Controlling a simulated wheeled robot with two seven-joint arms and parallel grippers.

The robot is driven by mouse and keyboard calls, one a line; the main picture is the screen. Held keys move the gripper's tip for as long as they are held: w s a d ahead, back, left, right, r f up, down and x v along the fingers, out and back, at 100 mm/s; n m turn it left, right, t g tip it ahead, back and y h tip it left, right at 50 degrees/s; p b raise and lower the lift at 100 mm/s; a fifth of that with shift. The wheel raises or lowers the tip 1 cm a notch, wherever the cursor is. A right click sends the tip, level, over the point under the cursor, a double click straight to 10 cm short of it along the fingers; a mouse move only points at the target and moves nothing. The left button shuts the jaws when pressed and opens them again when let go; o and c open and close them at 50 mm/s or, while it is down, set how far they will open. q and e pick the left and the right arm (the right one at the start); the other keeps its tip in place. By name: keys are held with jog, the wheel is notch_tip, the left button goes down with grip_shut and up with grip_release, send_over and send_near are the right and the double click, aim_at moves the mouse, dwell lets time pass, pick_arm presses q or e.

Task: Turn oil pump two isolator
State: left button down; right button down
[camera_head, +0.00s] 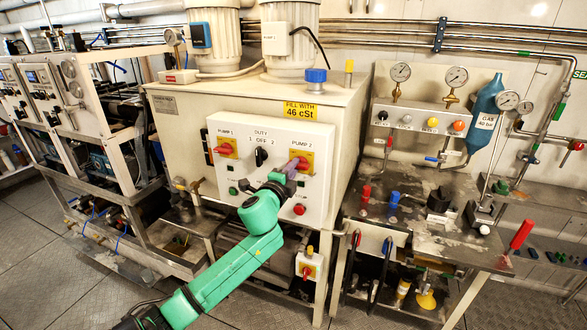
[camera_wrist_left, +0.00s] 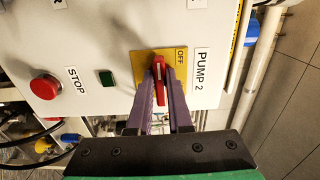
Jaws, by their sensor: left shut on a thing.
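The pump two isolator is a red rotary handle (camera_head: 301,162) on a yellow plate (camera_head: 308,158), below the "PUMP 2" label on the white control panel (camera_head: 250,187). My left gripper (camera_head: 290,169) reaches up to it from the lower left. In the left wrist view the purple fingers (camera_wrist_left: 163,98) stand on both sides of the red handle (camera_wrist_left: 159,75) and are shut on it. The handle runs nearly up and down in that view, with "OFF" printed to its right. My right gripper is not in view.
The panel also carries the pump one isolator (camera_head: 225,149), a black duty selector (camera_head: 261,156) and a red stop button (camera_head: 299,209). A lower isolator box (camera_head: 309,267) hangs beneath. A bench with gauges and valves (camera_head: 420,215) stands to the right. Open floor shows at lower left.

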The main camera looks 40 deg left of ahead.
pick_arm(q)
jog(key=c, duration=0.8)
grip_release()
jog(key=shift+c, duration=0.2)
jog(key=b+v, duration=0.2)
jog(key=v, duration=1.2)
jog(key=shift+s+b, duration=0.25)
jog(key=shift+b, duration=0.1)
jog(key=shift+d, duration=0.15)
